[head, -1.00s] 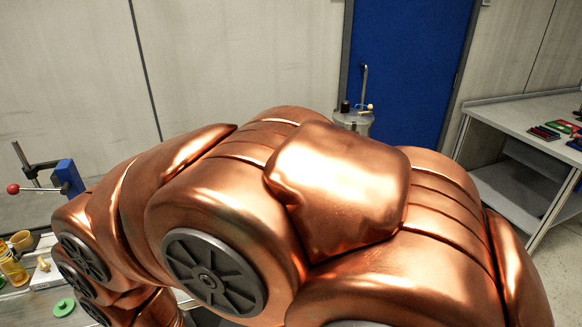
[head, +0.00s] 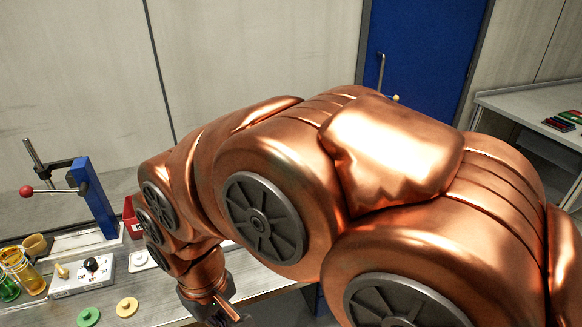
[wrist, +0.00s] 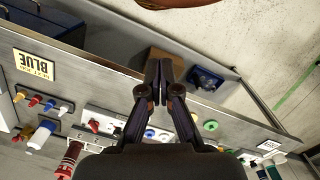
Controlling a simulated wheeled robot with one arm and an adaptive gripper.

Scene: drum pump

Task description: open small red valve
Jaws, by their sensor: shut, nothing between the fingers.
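No part in view can be surely told as the small red valve. In the wrist view a small red handle (wrist: 35,101) stands in a row of coloured handles on the bench at the left, and a red knob (wrist: 94,124) sits on a pale panel nearer the middle. My gripper (wrist: 156,70) is shut and empty, its fingertips together over the bench edge, apart from both. In the head view the gripper shows dark (head: 215,310) below my arm, at the bench's front.
The bench (head: 180,305) holds a blue-columned press (head: 95,195) with a red ball lever, a switch box (head: 85,277), coloured glasses (head: 20,268), and green and yellow rings. A side table (head: 510,102) stands at the right by the blue door (head: 425,55). A BLUE sign (wrist: 34,66) marks one edge.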

